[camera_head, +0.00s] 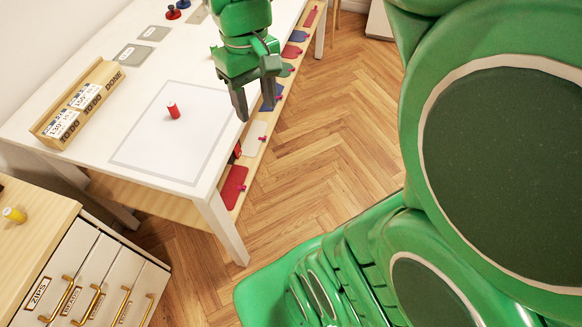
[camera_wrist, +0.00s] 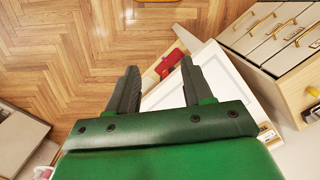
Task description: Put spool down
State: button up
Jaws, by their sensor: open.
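A small red spool (camera_head: 173,110) stands upright on the white table (camera_head: 130,100), inside a grey-outlined square (camera_head: 150,158). My gripper (camera_head: 256,106) is above the table's right edge, to the right of the spool and apart from it. Its two dark fingers are spread with nothing between them, which also shows in the wrist view (camera_wrist: 160,86). I cannot make out the red spool in the wrist view.
A wooden holder (camera_head: 92,113) with cards marked TO DO and DONE is on the table's left. Grey marked pads and more spools (camera_head: 173,12) are at the back. A shelf with coloured pieces (camera_head: 233,187) runs below. A drawer cabinet (camera_head: 38,205) carries a yellow spool (camera_head: 14,215).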

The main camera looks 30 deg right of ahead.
jog(key=s+f+m, duration=0.2)
jog(key=s+f, duration=0.2)
jog(key=s, duration=0.9)
jog(key=shift+s, duration=0.4)
jog(key=shift+a+f, duration=0.1)
jog(key=shift+o, duration=0.5)
jog(key=shift+w, duration=0.1)
